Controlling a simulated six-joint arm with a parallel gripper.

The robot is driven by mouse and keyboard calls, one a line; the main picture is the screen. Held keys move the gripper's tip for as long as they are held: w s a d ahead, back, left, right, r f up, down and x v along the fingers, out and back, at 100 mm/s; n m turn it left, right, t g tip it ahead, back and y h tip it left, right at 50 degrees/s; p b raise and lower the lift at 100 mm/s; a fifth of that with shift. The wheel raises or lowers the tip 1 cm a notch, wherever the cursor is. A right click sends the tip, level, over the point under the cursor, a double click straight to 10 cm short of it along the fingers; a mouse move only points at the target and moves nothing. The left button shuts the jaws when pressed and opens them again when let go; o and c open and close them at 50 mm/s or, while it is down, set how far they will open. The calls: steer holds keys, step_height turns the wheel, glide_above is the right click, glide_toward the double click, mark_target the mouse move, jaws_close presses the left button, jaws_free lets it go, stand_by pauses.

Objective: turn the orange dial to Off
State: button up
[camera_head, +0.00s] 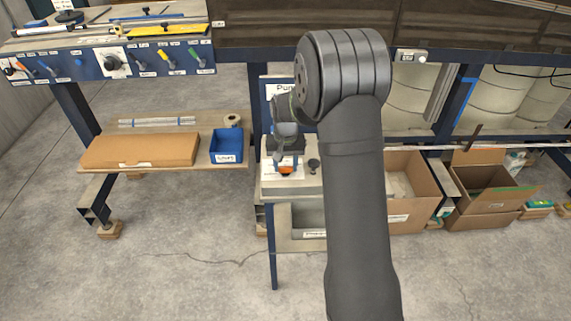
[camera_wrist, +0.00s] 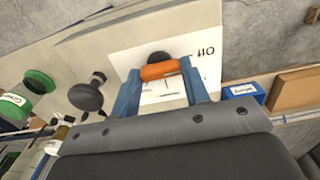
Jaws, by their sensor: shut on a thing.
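The orange dial (camera_wrist: 160,71) sits on a white plate (camera_wrist: 128,58) on a light panel. In the wrist view my gripper (camera_wrist: 160,76) has a blue finger at each end of the dial's orange bar and is shut on it. Lettering on the plate stands to the right of the dial, upside down in this view. In the head view the orange dial (camera_head: 286,170) shows small below my gripper (camera_head: 287,160), on top of the small stand. My arm hides part of the area beside it.
A black knob (camera_wrist: 86,97) and a green-rimmed round part (camera_wrist: 38,82) stand left of the dial in the wrist view. In the head view a blue bin (camera_head: 227,146) and a flat cardboard box (camera_head: 140,151) lie on a shelf to the left. Open cardboard boxes (camera_head: 487,188) stand right.

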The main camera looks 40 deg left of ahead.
mark_target(286, 167)
steer(key=o, duration=1)
step_height(286, 167, up, 18)
steer(key=shift+f, duration=0.25)
step_height(286, 167, down, 18)
steer(key=shift+r, duration=0.25)
stand_by(0.5)
